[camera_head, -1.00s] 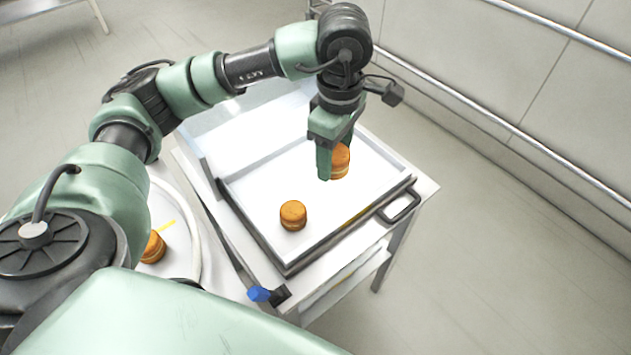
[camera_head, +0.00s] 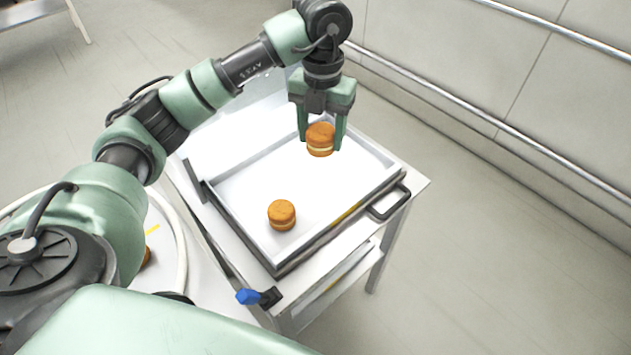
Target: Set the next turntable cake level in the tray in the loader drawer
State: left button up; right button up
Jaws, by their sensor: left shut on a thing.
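My left gripper (camera_head: 322,138) is shut on a round golden-brown filled cake (camera_head: 320,140) with a pale band of filling. It holds this cake upright over the far part of the white tray (camera_head: 240,190) in the loader drawer (camera_head: 300,262). I cannot tell whether the cake touches the tray floor. A second cake (camera_head: 282,214) sits level in the near part of the tray, apart from the gripper. The turntable (camera_head: 180,262) is at the lower left, mostly hidden by my arm. A cake (camera_head: 147,255) on it barely shows. My right gripper is not in view.
The drawer has a dark handle (camera_head: 388,204) on its right side. A blue knob (camera_head: 248,297) sticks out at the near corner of the stand. A wall rail (camera_head: 450,97) runs behind on the right. The tray's middle is clear.

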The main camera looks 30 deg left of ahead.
pick_arm(q)
jog(key=p, duration=0.2)
send_over(320, 193)
notch_tip(320, 193, down, 11)
jog(key=shift+r, duration=0.15)
notch_tip(320, 193, down, 4)
jog(key=shift+f+p, duration=0.1)
jog(key=shift+p, duration=0.2)
jog(key=shift+f, duration=0.15)
jog(key=shift+f, duration=0.25)
jog(key=o, duration=0.9)
jog(key=shift+c, duration=0.2)
jog(key=shift+r, duration=0.1)
